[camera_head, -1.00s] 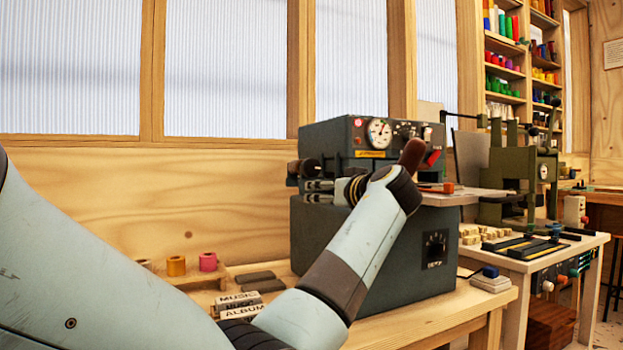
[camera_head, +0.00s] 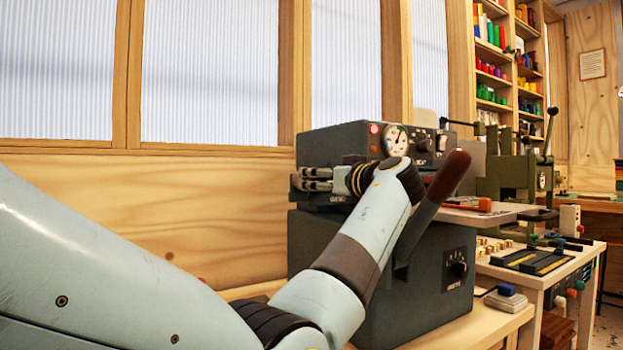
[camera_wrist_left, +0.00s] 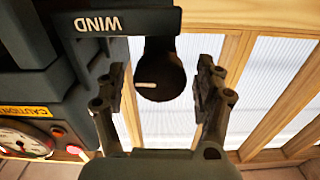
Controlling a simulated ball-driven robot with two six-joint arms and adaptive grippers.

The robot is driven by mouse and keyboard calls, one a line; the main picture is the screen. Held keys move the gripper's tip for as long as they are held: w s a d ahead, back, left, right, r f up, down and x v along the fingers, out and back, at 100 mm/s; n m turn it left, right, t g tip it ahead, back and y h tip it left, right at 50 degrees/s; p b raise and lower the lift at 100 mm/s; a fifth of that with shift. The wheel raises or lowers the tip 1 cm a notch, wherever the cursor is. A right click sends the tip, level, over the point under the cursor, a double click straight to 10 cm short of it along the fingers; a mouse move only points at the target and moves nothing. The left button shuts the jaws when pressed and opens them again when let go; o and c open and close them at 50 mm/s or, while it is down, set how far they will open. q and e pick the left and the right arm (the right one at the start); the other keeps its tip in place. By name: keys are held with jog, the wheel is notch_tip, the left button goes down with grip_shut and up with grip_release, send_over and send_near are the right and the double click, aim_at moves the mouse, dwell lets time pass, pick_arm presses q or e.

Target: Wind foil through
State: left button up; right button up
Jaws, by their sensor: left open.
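A dark grey foil machine (camera_head: 340,145) with a gauge stands on the wooden bench. In the left wrist view, its dark round knob (camera_wrist_left: 161,72) with a white mark sits under a panel labelled WIND (camera_wrist_left: 99,23), seen upside down. My left gripper (camera_head: 310,180) is at the left side of the machine in the head view. In the left wrist view my left gripper (camera_wrist_left: 163,82) is open, with its fingers on either side of the knob and gaps visible. The knob is hidden in the head view. I see no foil in the machine. My right gripper is not in view.
A lever with a brown handle (camera_head: 448,175) rises in front of the machine. A small plate (camera_head: 480,212) juts out at its right, with a green press (camera_head: 515,175) beyond. My left arm covers much of the bench at left.

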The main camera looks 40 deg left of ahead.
pick_arm(q)
jog(key=shift+w+a, duration=0.1)
jog(key=shift+c, duration=0.9)
jog(key=c, duration=1)
jog(key=shift+r+m, duration=0.1)
jog(key=shift+m, duration=0.3)
